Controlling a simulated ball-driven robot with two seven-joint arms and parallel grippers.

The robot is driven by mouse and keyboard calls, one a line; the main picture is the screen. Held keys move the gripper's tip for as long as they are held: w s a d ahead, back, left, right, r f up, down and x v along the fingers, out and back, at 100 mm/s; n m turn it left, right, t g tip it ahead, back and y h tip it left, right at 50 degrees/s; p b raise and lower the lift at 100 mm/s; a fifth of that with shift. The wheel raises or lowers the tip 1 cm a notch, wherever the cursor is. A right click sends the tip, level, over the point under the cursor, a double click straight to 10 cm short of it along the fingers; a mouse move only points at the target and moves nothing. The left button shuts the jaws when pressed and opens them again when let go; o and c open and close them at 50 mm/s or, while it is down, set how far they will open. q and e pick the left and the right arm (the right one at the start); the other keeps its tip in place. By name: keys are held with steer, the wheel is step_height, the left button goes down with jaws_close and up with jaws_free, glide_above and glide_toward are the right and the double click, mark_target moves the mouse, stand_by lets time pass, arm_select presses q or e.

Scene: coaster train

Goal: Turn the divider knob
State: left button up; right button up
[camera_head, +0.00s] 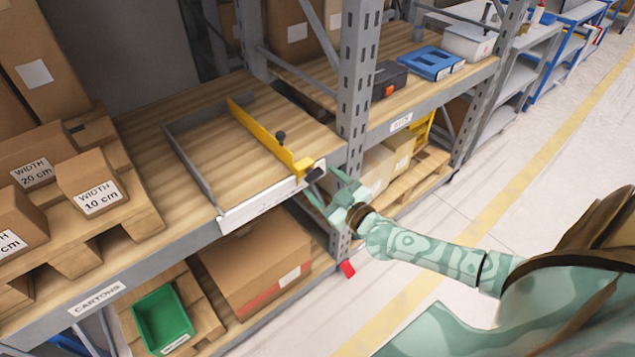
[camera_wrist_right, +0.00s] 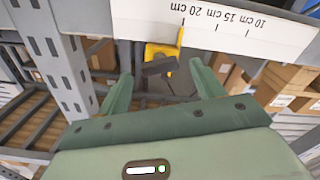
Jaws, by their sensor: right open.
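The yellow divider (camera_head: 263,133) lies across a grey-framed wooden shelf bay. A black knob (camera_head: 315,174) is at its front end, by the white scale strip (camera_head: 255,204). A second black post (camera_head: 281,136) stands farther back on the divider. In the right wrist view, the black knob (camera_wrist_right: 158,68) sits below a yellow bracket (camera_wrist_right: 163,52), near the 20 cm mark. My right gripper (camera_head: 326,187) is open just in front of the knob. In the wrist view its fingers (camera_wrist_right: 163,88) are on either side of the knob, with gaps. My left gripper is not in view.
A grey shelf upright (camera_head: 357,85) stands right beside the bay. Cartons labelled with widths (camera_head: 91,183) sit on a pallet at left. A green bin (camera_head: 163,318) and a large carton (camera_head: 255,262) are below. The aisle floor at right is clear.

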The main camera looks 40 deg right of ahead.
mark_target(312, 175)
steer(key=shift+w+a, duration=0.1)
steer(key=shift+w, duration=1.2)
steer(key=c, duration=1)
